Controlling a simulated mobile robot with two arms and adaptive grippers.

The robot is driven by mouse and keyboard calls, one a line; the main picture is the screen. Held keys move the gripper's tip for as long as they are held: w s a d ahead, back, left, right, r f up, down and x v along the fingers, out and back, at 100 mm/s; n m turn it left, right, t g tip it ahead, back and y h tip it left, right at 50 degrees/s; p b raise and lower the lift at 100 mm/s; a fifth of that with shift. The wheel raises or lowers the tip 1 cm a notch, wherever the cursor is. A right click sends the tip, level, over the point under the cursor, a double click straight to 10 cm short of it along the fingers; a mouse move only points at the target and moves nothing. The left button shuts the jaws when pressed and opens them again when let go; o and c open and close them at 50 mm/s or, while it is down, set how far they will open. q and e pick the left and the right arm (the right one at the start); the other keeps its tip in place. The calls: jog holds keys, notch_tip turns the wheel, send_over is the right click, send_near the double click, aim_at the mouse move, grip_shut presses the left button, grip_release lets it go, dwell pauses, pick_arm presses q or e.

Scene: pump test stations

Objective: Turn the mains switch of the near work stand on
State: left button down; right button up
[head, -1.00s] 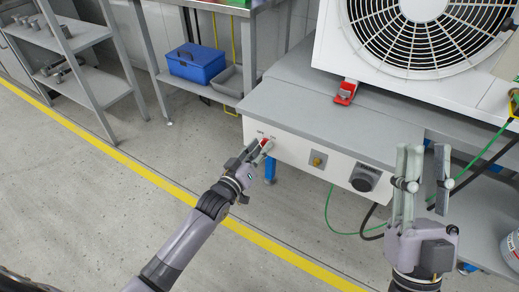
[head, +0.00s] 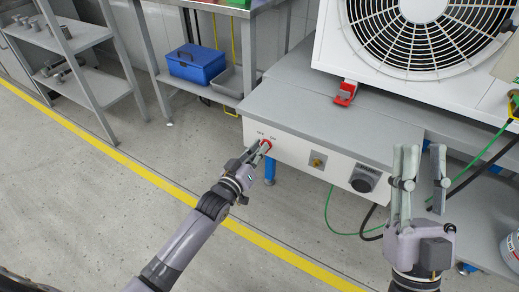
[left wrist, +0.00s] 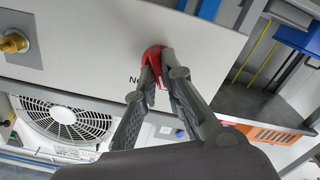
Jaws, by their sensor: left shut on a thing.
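The red mains switch (head: 266,144) is a rotary handle on the white front panel (head: 291,153) of the near work stand, with small lettering above it. My left gripper (head: 262,150) is shut on the switch handle. In the left wrist view the fingertips (left wrist: 157,68) pinch the red handle (left wrist: 151,56), which they partly cover. The lettering there is mostly hidden, so I cannot read the switch position. My right gripper (head: 421,165) is open and empty, with fingers apart, in front of the stand's right part.
A brass fitting (head: 317,160) and a dark round knob (head: 365,179) sit further right on the panel. A fan unit (head: 330,45) and a red clamp-like item (head: 346,92) are on the stand's top. Green and black cables hang at the right. The floor in front is clear.

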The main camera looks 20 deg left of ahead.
jog(key=w+f+g+h+p, duration=0.3)
jog(key=w+f+g+p, duration=0.15)
jog(key=f+g, duration=0.65)
pick_arm(q)
jog(key=shift+s+d+m+p, duration=0.15)
jog(key=shift+m+p, duration=0.35)
jog(key=shift+m, duration=2.5)
jog(key=shift+w+d+m+p, duration=0.15)
jog(key=shift+m+p, duration=0.35)
jog(key=shift+m, duration=2.5)
pick_arm(e)
jog(key=s+d+f+g+h, duration=0.1)
jog(key=s+d+f+g, duration=0.1)
jog(key=f, duration=0.5)
jog(key=s+d+f+g+h, duration=0.2)
jog(key=s+f+g, duration=0.2)
jog(key=f, duration=0.3)
jog(key=shift+s+d+f+m+g, duration=0.3)
jog(key=shift+s+f+m, duration=0.1)
jog(key=shift+s, duration=0.25)
pick_arm(q)
jog(key=shift+s, duration=0.1)
jog(key=c, duration=1.7)
grip_release()
